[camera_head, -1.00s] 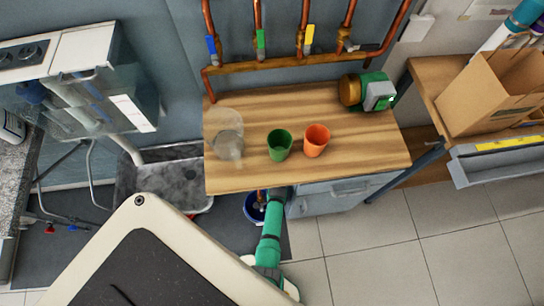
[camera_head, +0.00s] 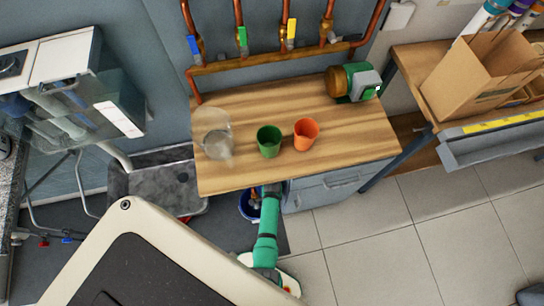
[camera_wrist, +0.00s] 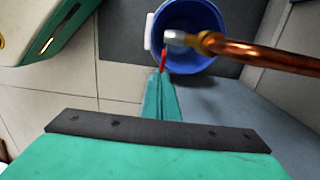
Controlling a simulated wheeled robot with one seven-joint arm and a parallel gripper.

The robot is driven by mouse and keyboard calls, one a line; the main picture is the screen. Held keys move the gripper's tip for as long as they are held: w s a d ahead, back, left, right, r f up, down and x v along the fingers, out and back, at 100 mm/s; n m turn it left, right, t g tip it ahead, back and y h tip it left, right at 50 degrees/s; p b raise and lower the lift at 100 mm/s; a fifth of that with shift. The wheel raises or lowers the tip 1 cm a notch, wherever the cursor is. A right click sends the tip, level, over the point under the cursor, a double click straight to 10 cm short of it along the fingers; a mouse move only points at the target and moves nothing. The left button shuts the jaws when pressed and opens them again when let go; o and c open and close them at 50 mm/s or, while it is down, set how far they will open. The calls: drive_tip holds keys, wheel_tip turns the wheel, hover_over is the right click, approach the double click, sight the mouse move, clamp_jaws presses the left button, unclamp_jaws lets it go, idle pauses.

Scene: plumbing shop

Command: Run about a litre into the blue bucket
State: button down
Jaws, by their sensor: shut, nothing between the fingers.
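The blue bucket (camera_wrist: 187,20) stands on the floor in the wrist view, its open top facing me. In the head view the bucket (camera_head: 246,205) shows beside the bench front, partly hidden by my arm. A copper pipe (camera_wrist: 270,56) comes in from the right, its metal tap end (camera_wrist: 175,38) over the bucket's opening. A red lever (camera_wrist: 163,60) hangs at that end. My gripper (camera_wrist: 161,82) is shut and empty, its tips just below the lever; I cannot tell if they touch. I see no water running, and the bucket's water level is unclear.
The wooden bench (camera_head: 350,130) bears a green cup (camera_head: 269,142), an orange cup (camera_head: 306,134), a clear jug (camera_head: 212,135) and a green-and-brass pump (camera_head: 353,82). Copper pipes with coloured levers run behind.

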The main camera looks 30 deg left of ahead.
wheel_tip(320, 180, up, 8)
drive_tip(key=w+d, duration=0.1)
drive_tip(key=shift+f, duration=0.15)
idle(7.4)
